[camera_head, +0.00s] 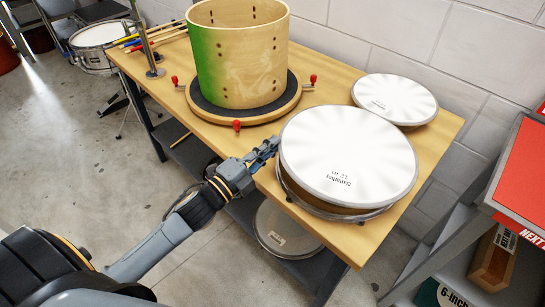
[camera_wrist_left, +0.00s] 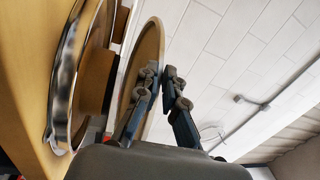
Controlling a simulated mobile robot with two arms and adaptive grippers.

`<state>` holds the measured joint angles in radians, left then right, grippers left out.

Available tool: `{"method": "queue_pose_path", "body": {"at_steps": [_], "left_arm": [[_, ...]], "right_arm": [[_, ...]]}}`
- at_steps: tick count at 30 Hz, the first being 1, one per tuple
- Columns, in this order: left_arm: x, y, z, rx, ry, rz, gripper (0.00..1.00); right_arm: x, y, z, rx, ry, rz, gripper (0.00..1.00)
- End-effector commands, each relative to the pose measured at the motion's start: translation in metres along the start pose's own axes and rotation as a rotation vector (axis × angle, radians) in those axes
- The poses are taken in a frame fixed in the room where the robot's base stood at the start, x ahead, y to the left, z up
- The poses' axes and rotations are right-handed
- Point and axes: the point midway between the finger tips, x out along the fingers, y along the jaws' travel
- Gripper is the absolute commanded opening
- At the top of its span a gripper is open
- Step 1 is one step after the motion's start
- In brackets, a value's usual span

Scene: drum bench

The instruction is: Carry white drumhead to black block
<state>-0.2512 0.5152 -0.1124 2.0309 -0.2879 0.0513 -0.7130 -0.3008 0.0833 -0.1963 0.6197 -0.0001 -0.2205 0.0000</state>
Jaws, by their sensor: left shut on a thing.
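The white drumhead (camera_head: 348,150), a round disc with small dark print, is at the right front of the bench. My left gripper (camera_head: 272,147) is at its left edge. In the left wrist view the fingers of my left gripper (camera_wrist_left: 165,82) are shut on the rim of the drumhead (camera_wrist_left: 142,60). The drumhead is above a chrome hoop (camera_head: 340,214), apart from it in the wrist view (camera_wrist_left: 72,75). A dark piece (camera_wrist_left: 118,28) shows between hoop and drumhead; I cannot tell if it is the black block. My right gripper is not in view.
A green and wood drum shell (camera_head: 225,60) stands on a round dark-topped base with red knobs (camera_head: 237,125). A second white disc (camera_head: 395,98) lies at the back right. Several sticks (camera_head: 160,35) lie at the far left. A red-topped stand (camera_head: 525,180) is at right.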

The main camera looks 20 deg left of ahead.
Motion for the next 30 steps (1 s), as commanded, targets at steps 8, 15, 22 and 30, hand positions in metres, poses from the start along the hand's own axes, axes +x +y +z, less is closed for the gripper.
{"method": "queue_pose_path", "body": {"at_steps": [8, 15, 22, 30], "left_arm": [[0.004, 0.030, 0.004, -0.004, -0.001, 0.000, 0.00], [0.003, 0.040, 0.004, 0.000, 0.001, -0.002, 0.00], [0.002, 0.041, 0.005, 0.001, 0.001, 0.001, 0.30], [0.002, 0.041, 0.005, 0.001, 0.001, 0.001, 0.30]], "right_arm": [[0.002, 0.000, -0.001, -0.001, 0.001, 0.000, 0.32], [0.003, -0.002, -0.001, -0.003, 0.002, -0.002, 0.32], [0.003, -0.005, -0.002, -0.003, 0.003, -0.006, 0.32], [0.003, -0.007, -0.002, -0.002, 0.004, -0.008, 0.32]]}}
